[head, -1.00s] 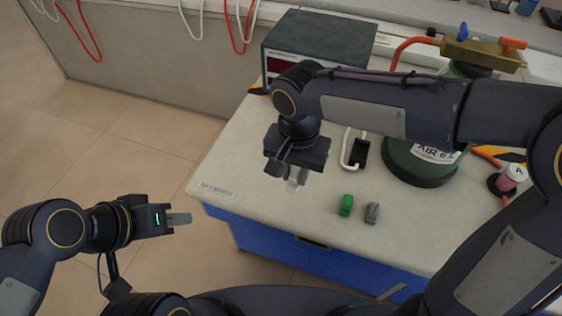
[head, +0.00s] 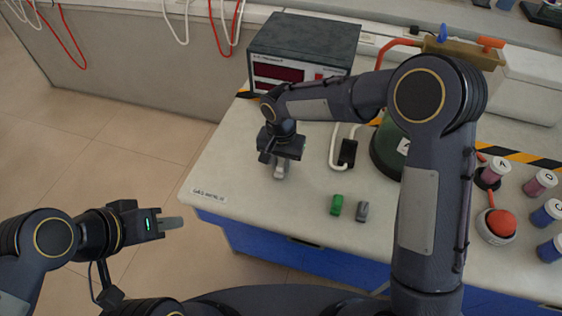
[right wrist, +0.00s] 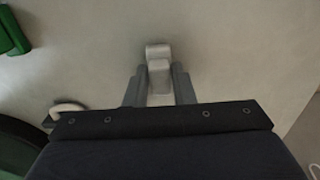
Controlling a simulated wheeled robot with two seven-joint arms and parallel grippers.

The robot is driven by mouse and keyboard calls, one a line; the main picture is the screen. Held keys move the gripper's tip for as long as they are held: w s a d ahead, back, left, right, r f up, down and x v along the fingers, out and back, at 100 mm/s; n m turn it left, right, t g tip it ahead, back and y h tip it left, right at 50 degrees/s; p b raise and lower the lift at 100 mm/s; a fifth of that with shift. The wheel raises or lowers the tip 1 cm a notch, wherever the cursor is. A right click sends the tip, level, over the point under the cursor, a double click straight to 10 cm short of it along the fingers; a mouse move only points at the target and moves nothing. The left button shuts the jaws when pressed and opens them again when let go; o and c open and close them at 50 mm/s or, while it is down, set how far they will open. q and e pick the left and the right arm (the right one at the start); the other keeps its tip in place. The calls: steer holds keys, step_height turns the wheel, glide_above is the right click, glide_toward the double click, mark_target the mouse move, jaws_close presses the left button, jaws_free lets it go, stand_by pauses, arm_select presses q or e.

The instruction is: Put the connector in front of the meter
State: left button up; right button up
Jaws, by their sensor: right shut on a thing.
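The meter (head: 302,45) is a dark box with red displays at the back of the bench. My right gripper (head: 281,164) is in front of the meter, pointing down, low over the bench. It is shut on a pale grey connector (head: 279,173), which shows between the fingertips in the right wrist view (right wrist: 158,58). I cannot tell whether the connector touches the bench. My right arm hides part of the bench's right side. My left gripper (head: 172,223) is off the bench at lower left, seen side-on, with nothing visible in it.
A green block (head: 337,205) and a grey block (head: 362,211) lie near the bench's front edge. A black device with a white cord (head: 347,153) lies right of my right gripper. The bench's left front is clear.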

steer(key=shift+f, duration=0.15)
steer(key=shift+f, duration=0.15)
steer(key=o, duration=0.9)
steer(key=shift+o, duration=0.2)
